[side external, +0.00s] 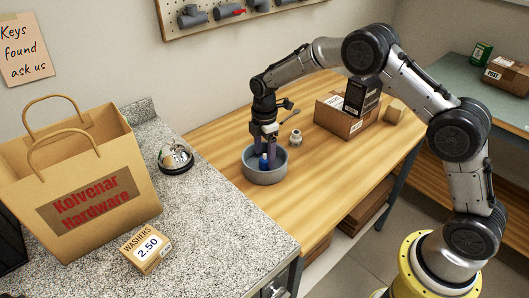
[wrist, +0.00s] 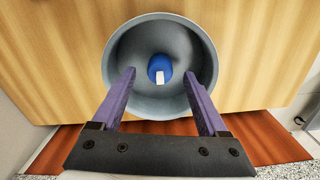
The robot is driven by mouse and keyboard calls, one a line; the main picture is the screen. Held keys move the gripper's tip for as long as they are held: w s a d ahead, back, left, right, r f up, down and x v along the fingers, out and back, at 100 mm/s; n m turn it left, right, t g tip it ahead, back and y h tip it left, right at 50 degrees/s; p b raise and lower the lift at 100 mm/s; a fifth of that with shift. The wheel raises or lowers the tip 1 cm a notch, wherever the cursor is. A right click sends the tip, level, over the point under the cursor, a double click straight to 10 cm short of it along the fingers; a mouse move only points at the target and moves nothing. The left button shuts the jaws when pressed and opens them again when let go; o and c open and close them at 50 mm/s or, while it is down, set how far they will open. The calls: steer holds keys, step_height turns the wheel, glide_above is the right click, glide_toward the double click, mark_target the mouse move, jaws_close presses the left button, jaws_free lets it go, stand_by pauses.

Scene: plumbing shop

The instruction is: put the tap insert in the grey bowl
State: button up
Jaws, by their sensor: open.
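The grey bowl (side external: 265,177) stands on the wooden bench near its left end; in the wrist view its rim (wrist: 112,62) shows whole except near my fingers. The tap insert, a small blue piece with a white end (wrist: 159,70), is inside the bowl, and its blue part shows between my fingers in the side view (side external: 263,162). My gripper (side external: 265,152) points down over the bowl with its purple fingers open. The fingers stand on either side of the insert with a clear gap to each. Whether the insert rests on the bowl's floor is hard to tell.
A small whitish fitting (side external: 295,138) lies right of the bowl, with a small spoon-like item behind it. A cardboard box (side external: 340,119) stands farther right. A bell (side external: 175,158), paper bag (side external: 85,180) and washers box (side external: 146,248) are on the speckled counter. The bench front is clear.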

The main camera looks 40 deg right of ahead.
mark_target(265, 154)
steer(key=shift+r, duration=3.5)
